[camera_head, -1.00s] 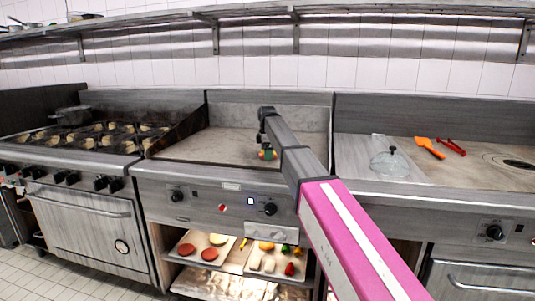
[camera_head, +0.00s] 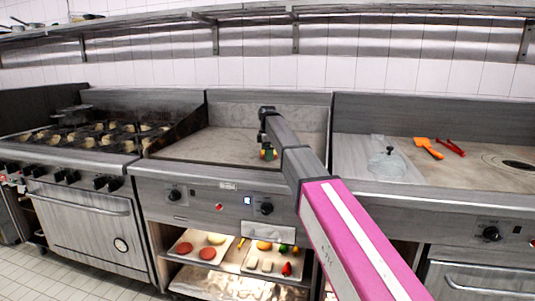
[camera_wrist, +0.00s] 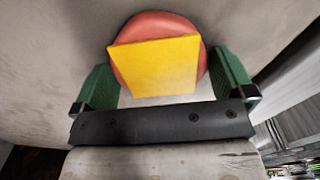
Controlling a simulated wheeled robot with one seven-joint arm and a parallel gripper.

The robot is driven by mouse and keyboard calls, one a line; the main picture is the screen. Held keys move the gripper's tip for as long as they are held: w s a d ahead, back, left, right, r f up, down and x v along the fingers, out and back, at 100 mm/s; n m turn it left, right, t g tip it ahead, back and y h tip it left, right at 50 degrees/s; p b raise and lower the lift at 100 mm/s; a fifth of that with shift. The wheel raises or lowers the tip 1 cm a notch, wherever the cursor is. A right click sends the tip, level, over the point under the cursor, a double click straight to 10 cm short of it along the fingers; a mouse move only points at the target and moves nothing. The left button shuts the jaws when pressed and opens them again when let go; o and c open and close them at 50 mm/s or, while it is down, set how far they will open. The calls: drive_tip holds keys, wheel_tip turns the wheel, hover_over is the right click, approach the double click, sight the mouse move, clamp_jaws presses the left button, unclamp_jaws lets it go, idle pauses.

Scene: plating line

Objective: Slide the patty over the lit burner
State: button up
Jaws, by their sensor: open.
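The patty (camera_wrist: 133,27) is a reddish disc with a square yellow cheese slice (camera_wrist: 155,66) on top, lying on the flat griddle (camera_head: 200,147) of the middle station. My gripper (camera_wrist: 164,78) is open, with one green finger on each side of the patty. I cannot tell whether either finger touches it. In the head view my gripper (camera_head: 268,154) is low at the griddle, and the patty is largely hidden there. No flame shows, so I cannot tell which burner is lit.
A range with several burners (camera_head: 100,135) stands at the left. At the right are a clear lid (camera_head: 388,163), an orange spatula (camera_head: 428,147) and red tongs (camera_head: 451,147). Trays of food (camera_head: 232,262) sit on the shelf below. The griddle's left half is clear.

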wheel_tip(320, 180, up, 11)
drive_tip(key=shift+f, duration=0.15)
idle(0.4)
